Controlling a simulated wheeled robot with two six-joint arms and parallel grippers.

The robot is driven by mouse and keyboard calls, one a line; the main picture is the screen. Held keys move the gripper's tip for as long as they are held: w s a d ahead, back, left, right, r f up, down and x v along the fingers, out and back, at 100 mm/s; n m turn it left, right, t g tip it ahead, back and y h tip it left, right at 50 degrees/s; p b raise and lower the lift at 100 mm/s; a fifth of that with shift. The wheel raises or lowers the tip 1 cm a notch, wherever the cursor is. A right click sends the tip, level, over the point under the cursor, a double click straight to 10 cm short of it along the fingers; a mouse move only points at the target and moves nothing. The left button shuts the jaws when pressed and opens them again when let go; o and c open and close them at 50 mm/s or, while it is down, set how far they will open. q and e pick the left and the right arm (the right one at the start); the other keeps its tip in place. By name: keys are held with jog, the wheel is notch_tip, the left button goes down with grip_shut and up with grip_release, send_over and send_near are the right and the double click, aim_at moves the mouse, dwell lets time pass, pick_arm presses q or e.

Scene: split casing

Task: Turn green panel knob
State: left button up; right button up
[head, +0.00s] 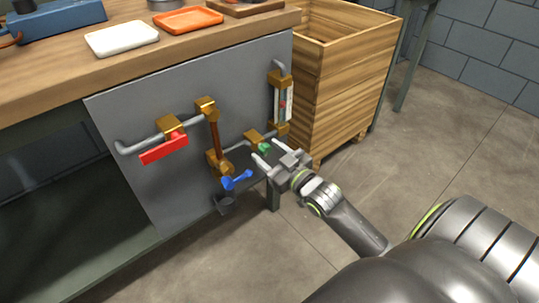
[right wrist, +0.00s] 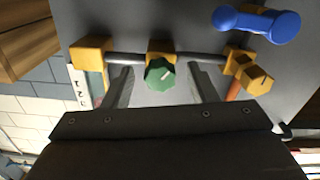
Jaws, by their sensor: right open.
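The green knob (head: 264,148) sits on a brass valve body (head: 253,136) on the pipe at the lower right of the grey panel (head: 190,100). In the right wrist view the green knob (right wrist: 160,74) has a pale pointer line and lies between the two spread fingers. My right gripper (head: 268,153) is open in front of the knob. Its fingertips (right wrist: 160,82) stand either side of the knob, apart from it. My left gripper is not in view.
A blue handle (head: 236,180) and a red lever (head: 163,149) are on the same panel. A glass gauge (head: 282,98) stands above right of the knob. A wooden crate (head: 345,85) stands right of the panel. The workbench (head: 60,75) holds trays.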

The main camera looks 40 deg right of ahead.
jog(key=c, duration=1)
jog(key=shift+o, duration=0.2)
jog(key=n, duration=0.2)
jog(key=shift+w+n+b, duration=0.1)
jog(key=shift+n+b, duration=0.2)
jog(key=shift+n, duration=0.8)
jog(key=o, duration=1)
jog(key=shift+c, duration=0.2)
